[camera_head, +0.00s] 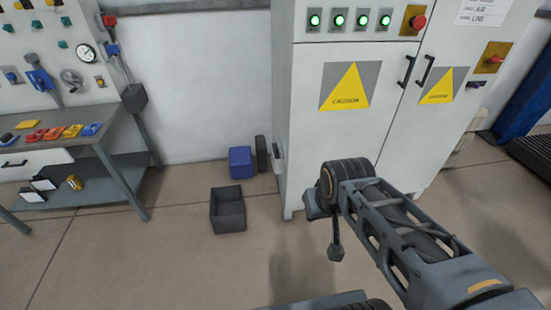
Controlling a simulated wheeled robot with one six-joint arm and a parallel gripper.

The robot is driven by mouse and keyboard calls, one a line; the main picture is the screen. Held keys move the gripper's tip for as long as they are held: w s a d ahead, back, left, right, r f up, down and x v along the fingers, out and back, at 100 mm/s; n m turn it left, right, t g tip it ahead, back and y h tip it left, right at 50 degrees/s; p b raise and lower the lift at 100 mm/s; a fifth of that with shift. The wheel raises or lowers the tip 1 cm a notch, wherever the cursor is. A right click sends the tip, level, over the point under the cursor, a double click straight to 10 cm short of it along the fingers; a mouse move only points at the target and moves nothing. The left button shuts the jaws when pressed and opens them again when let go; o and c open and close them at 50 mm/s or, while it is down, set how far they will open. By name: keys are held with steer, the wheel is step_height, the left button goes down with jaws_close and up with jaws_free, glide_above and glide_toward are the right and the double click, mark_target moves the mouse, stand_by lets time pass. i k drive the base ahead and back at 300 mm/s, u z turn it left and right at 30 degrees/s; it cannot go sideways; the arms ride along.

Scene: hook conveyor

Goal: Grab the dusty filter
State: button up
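I cannot pick out a dusty filter for certain. A dark upright object with rounded ends (261,154) stands on the floor against the left side of the grey cabinet (300,120), beside a blue box (240,162). A small light fitting (278,158) sits low on the cabinet's left side. My gripper (335,252) hangs at the end of my arm, in front of the cabinet and to the right of these things. It looks small and dark, and whether its fingers are open or shut does not show. I see nothing clearly held in it.
An open dark bin (228,210) stands on the floor left of my arm. A workbench (118,125) with coloured tools is at the left. The cabinet has closed doors, caution signs and green lights. The floor between bench and cabinet is mostly clear.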

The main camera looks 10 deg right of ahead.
mark_target(276, 156)
steer(key=u, duration=0.05)
steer(key=i, duration=0.6)
steer(key=u, duration=0.65)
steer(key=i, duration=1.4)
steer(key=u, duration=0.5)
